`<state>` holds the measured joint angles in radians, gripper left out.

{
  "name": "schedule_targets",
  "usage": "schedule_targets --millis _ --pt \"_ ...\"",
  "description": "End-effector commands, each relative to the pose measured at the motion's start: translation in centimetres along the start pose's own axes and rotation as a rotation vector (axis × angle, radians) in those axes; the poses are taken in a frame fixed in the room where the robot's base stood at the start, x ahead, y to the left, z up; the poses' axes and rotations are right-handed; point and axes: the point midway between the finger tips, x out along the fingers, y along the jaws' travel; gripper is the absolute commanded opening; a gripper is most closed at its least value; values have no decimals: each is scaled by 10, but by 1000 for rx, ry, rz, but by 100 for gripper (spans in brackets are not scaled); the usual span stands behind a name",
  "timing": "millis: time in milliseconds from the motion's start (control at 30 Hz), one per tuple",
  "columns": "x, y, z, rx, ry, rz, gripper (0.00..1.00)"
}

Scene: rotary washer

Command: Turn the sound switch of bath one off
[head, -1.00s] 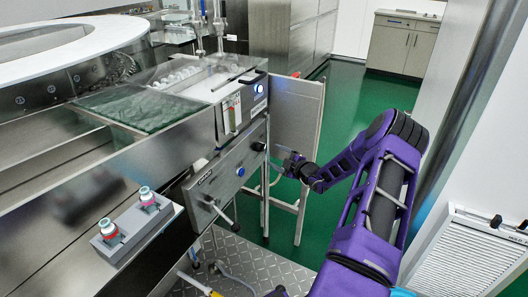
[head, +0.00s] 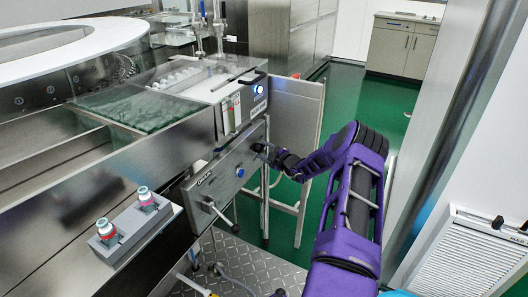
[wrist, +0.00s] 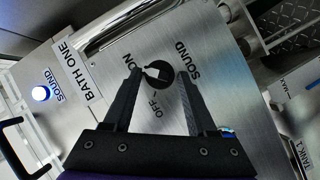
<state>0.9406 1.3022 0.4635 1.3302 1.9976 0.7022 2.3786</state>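The sound switch of bath one (wrist: 160,76) is a round black knob with a pale pointer, on a steel panel in the wrist view. "BATH ONE", "ON", "OFF" and "SOUND" are printed around it; the picture is rotated. The pale pointer faces the left finger, towards the "ON" side. My gripper (wrist: 159,72) is open, with one black finger on each side of the knob; I cannot tell whether they touch it. In the head view my gripper (head: 262,149) is at the steel front panel (head: 208,180), and the knob is hidden.
A lit blue lamp (wrist: 40,93) marked "SOUND" is left of the "BATH ONE" label. In the head view a grey box with two red-and-white bottles (head: 130,222) stands on the front ledge. A steel side panel (head: 297,118) stands just beyond my gripper. Green floor is clear behind.

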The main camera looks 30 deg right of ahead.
Motion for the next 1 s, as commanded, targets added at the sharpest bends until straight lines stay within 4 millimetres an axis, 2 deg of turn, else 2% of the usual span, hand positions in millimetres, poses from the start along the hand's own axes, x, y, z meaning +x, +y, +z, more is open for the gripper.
schedule_targets --millis 33,300,667,1000 --pt "0 0 0 0 0 0 47" --pt "0 -1 0 1 0 -1 0" --pt "0 -5 2 -43 3 22 0" --pt "1 -11 5 -254 21 139 0"
